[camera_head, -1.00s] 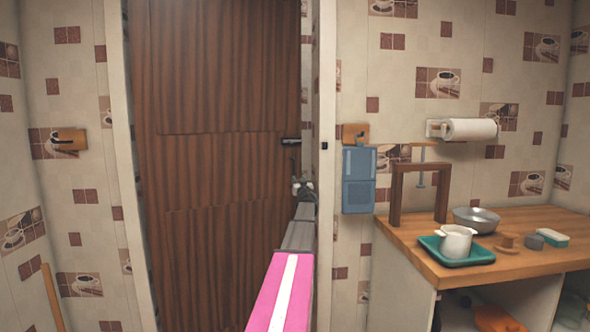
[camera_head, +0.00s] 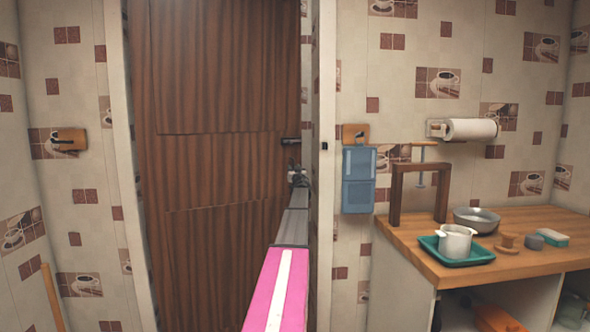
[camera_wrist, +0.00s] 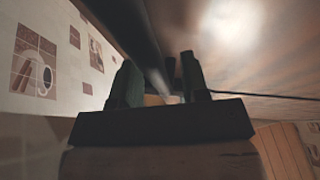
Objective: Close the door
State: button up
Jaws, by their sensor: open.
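The brown wood-grain door (camera_head: 215,90) fills most of the white-framed doorway in the head view. A narrow strip of patterned wall shows between its right edge and the right door post, so it appears ajar. Its dark handle (camera_head: 290,141) is at the right edge. My gripper (camera_head: 297,167) is just below the handle, small and partly hidden by my arm. In the wrist view my gripper (camera_wrist: 160,82) has its two dark fingers apart. A dark bar runs from the upper left toward the gap between them; I cannot tell whether they touch it.
The white right door post (camera_head: 327,120) stands close beside my arm. Right of it, a wooden counter (camera_head: 405,235) holds a teal tray (camera_head: 470,258) with a white pot, a metal bowl (camera_head: 476,219) and a wooden frame with a clamp. A blue holder (camera_head: 359,180) hangs on the wall.

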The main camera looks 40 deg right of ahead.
grip_shut()
jog(key=s+a+h, duration=0.1)
jog(key=s+a, duration=0.7)
jog(key=s, duration=0.3)
jog(key=s+a+m+g+h, duration=0.1)
jog(key=s+a, duration=0.7)
jog(key=s, duration=0.4)
jog(key=shift+s, duration=0.15)
jog(key=shift+f, duration=0.1)
grip_release()
jog(key=shift+s+a, duration=0.1)
jog(key=shift+a, duration=0.15)
